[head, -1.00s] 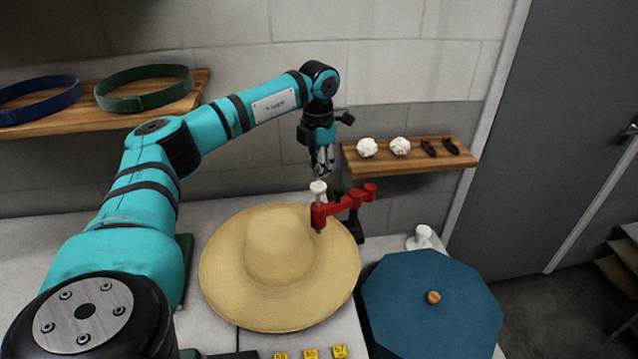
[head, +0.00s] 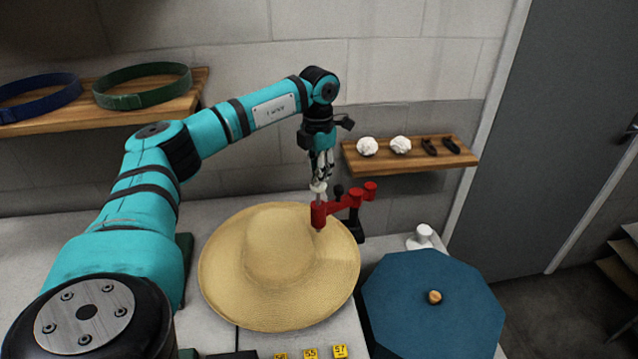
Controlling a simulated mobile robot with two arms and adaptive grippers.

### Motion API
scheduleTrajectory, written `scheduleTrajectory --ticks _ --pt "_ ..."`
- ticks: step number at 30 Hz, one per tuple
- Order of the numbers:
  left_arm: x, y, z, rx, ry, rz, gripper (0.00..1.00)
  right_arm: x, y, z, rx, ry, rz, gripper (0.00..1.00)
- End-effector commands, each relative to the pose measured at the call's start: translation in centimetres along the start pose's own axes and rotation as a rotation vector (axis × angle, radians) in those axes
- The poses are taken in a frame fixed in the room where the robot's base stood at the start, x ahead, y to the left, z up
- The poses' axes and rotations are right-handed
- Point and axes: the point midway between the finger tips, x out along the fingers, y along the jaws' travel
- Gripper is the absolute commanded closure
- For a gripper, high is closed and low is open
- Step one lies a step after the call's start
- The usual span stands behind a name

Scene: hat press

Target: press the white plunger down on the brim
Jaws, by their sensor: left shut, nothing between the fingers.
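The white plunger (head: 318,187) stands on top of the red press arm (head: 340,205), above the right back part of the straw hat's brim (head: 330,272). My left gripper (head: 320,180) is shut and points down directly over the plunger. Its fingertips are at the plunger's top and seem to touch it, partly hiding it. The tip under the red arm is at or just above the brim; the exact contact is too small to tell. My right gripper is not in view.
A blue octagonal box (head: 425,310) with a round knob stands right of the hat. A small white object (head: 422,236) is behind it. Yellow number tags (head: 340,351) lie in front. A wooden shelf (head: 410,160) with white balls is behind, and another shelf (head: 120,112) holds belts.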

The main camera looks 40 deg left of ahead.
Motion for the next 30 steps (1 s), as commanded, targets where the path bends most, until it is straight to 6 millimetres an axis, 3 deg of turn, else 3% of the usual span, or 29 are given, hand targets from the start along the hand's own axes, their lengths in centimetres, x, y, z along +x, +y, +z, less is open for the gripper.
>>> scheduleTrajectory --ticks 30 --pt "3.2 0.0 0.0 0.001 0.002 -0.001 1.00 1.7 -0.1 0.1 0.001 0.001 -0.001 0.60"
